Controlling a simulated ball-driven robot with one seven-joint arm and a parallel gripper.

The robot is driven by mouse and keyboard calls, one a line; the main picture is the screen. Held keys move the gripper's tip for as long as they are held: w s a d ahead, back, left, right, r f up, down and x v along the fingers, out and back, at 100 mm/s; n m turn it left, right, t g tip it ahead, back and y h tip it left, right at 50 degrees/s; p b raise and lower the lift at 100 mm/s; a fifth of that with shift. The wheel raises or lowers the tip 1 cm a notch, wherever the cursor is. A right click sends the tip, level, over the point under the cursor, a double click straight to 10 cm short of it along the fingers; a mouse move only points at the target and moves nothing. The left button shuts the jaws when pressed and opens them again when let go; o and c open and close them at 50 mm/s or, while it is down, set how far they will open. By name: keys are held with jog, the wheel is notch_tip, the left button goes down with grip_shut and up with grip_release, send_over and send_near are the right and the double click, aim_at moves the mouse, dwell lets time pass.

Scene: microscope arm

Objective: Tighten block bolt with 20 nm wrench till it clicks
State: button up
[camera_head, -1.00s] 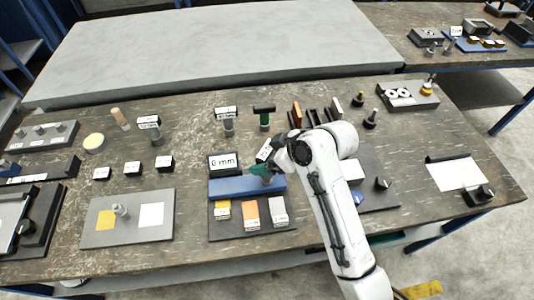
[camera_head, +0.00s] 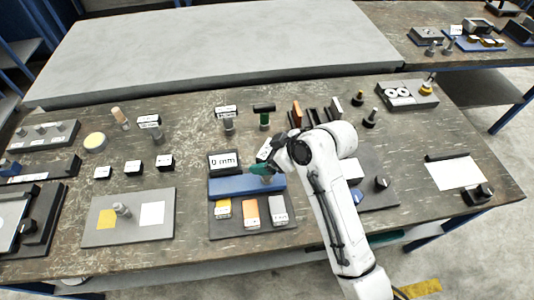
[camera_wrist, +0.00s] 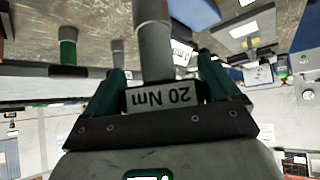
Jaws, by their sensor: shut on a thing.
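My gripper (camera_head: 262,167) is above the blue block (camera_head: 235,187) near the table's front. In the wrist view its green fingers (camera_wrist: 160,75) are shut on a grey wrench (camera_wrist: 156,45), whose label reads "20 Nm" upside down. The wrench runs away from the fingers, and its far end is cut off by the picture's top edge. In the head view a small grey end (camera_head: 267,180) shows just below the fingers, at the block's right part. I cannot make out a bolt there, nor whether the wrench touches one.
A "0 mm" display (camera_head: 224,162) stands behind the blue block. Yellow, orange and grey labelled pieces (camera_head: 251,213) lie in front of it. A grey tool (camera_head: 228,124) and a green-handled tool (camera_head: 264,119) stand behind. A grey board (camera_head: 98,237) lies to the left.

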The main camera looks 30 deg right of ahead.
jog(key=shift+f+b, duration=0.75)
jog(key=shift+f, duration=0.8)
dwell(0.4)
jog(key=m+t+h+p, duration=0.1)
jog(key=m, duration=0.1)
jog(key=shift+r+m+h, duration=0.1)
jog(key=shift+m+h, duration=0.2)
jog(key=shift+m+h+p, duration=0.4)
jog(key=shift+m+h, duration=0.2)
jog(key=shift+m, duration=0.1)
jog(key=m+h, duration=0.2)
jog(key=m, duration=0.1)
jog(key=shift+t, duration=0.4)
jog(key=shift+m+h, duration=0.5)
jog(key=shift+h, duration=0.1)
